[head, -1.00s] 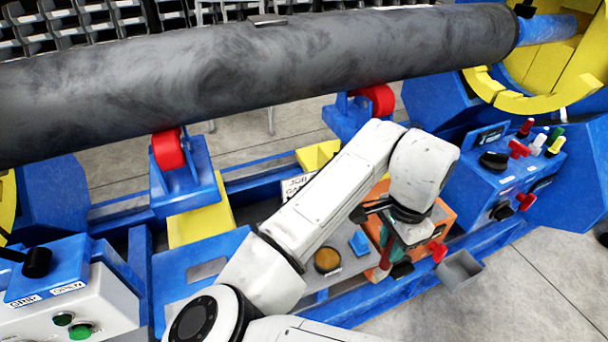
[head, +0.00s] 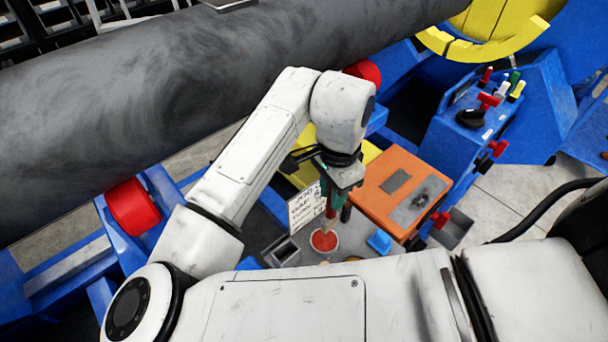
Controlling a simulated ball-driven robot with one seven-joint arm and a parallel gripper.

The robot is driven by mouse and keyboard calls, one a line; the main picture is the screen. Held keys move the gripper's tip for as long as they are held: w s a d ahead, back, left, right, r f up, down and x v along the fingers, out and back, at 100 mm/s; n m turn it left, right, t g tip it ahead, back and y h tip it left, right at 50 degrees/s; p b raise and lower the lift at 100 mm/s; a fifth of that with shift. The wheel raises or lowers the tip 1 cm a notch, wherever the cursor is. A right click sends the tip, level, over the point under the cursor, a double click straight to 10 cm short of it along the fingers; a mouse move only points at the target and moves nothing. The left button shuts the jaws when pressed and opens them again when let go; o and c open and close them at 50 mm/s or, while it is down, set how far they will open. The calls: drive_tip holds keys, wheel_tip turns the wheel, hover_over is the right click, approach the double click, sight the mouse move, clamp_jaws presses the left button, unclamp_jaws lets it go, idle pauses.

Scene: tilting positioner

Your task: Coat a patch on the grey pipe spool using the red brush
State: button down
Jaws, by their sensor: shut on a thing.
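The grey pipe spool (head: 190,90) lies across the upper left of the head view on red rollers, its surface mottled dark and light grey. My gripper (head: 334,190) points down in the middle of the view, in front of and below the spool. It is shut on the red brush (head: 329,222), which hangs tip down; the gripper hides much of it. The brush tip is at or just above a small round pot (head: 324,242) with red contents. I cannot tell whether the tip touches them.
An orange box (head: 398,185) stands right of the gripper, with a small blue block (head: 379,241) near it. A white sign (head: 306,207) stands left of the brush. A blue control box (head: 475,125) with knobs is at the right. A red roller (head: 132,207) supports the spool.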

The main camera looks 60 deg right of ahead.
sight(328, 210)
drive_tip(key=shift+w+f, duration=0.15)
drive_tip(key=shift+w, duration=0.15)
wheel_tip(328, 210, down, 6)
drive_tip(key=b, duration=0.5)
drive_tip(key=shift+r, duration=0.2)
drive_tip(key=shift+f+b, duration=0.45)
drive_tip(key=shift+f, duration=0.2)
idle(1.7)
drive_tip(key=shift+r, duration=0.15)
wheel_tip(328, 210, up, 7)
drive_tip(key=p, duration=0.6)
drive_tip(key=shift+s, duration=0.1)
idle(0.9)
